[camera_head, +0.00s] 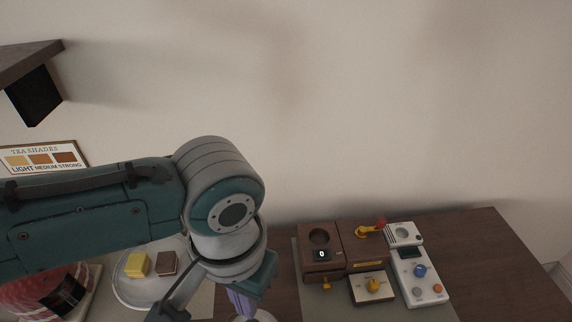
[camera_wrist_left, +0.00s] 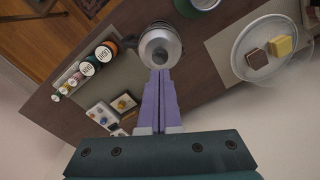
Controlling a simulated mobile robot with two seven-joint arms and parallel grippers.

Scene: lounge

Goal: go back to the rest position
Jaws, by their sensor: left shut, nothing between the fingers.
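My left arm reaches in from the left in the head view, and its gripper (camera_head: 243,302) points down over the table. In the left wrist view the two purple fingers (camera_wrist_left: 161,100) lie side by side, shut with nothing between them. A round metal pot (camera_wrist_left: 160,46) with a knob on its lid shows just beyond the fingertips; I cannot tell whether they touch it. My right gripper is in neither view.
A plate (camera_head: 125,288) holds a yellow and a brown cake. Small devices with knobs, including a white one (camera_head: 431,288), stand at the right. A tray of labelled jars (camera_wrist_left: 88,68) is near the pot. A dark shelf (camera_head: 28,62) juts from the wall.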

